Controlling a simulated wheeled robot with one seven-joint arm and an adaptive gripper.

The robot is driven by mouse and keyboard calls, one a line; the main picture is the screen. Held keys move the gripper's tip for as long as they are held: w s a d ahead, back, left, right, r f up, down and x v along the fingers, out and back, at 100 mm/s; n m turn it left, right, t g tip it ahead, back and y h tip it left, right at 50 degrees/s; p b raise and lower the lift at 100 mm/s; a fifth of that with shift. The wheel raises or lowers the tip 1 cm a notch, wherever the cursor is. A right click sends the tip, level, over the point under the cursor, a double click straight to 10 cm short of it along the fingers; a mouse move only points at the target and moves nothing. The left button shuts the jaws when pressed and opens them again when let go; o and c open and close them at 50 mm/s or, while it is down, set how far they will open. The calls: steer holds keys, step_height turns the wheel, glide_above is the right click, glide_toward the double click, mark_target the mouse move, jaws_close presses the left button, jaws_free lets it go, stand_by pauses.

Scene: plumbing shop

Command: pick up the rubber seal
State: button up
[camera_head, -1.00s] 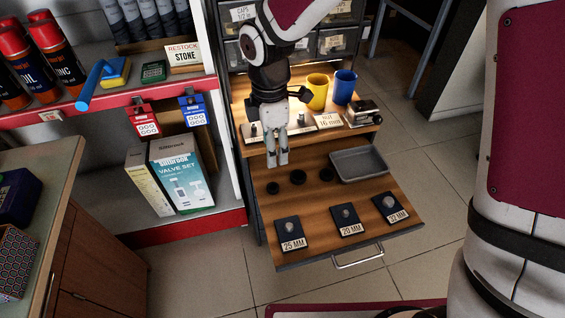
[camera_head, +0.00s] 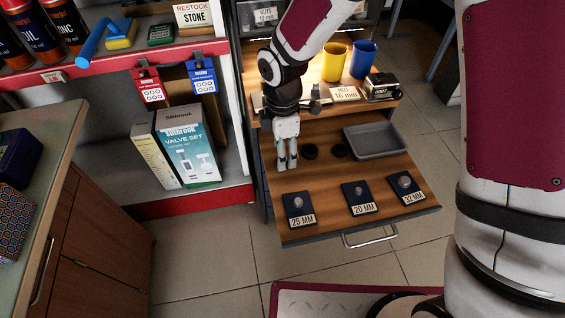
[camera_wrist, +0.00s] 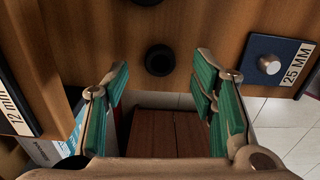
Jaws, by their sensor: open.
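Small round black rubber seals lie in a row on the open wooden drawer (camera_head: 330,180). In the head view I see a middle seal (camera_head: 310,151) and a right one (camera_head: 339,151); the leftmost is hidden behind my gripper (camera_head: 287,164). In the wrist view one dark seal (camera_wrist: 159,60) with a hollow centre lies on the wood, centred between the lines of my open fingers (camera_wrist: 160,88) and above their tips in the picture. Another dark seal (camera_wrist: 148,2) is cut off at the top edge. My gripper points down and is empty.
Dark blocks labelled 25 MM (camera_head: 299,209), 20 MM (camera_head: 359,197) and 32 MM (camera_head: 406,187) line the drawer's front. A grey tray (camera_head: 375,141) sits right of the seals. Behind stand yellow (camera_head: 334,62) and blue (camera_head: 363,59) mugs and a NUT 16 mm sign (camera_head: 345,93).

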step_height(320, 180, down, 2)
steer(key=shift+f+b, duration=0.25)
steer(key=shift+b, duration=0.05)
steer(key=shift+c, duration=0.6)
steer(key=c, duration=0.7)
steer(key=shift+r, duration=0.2)
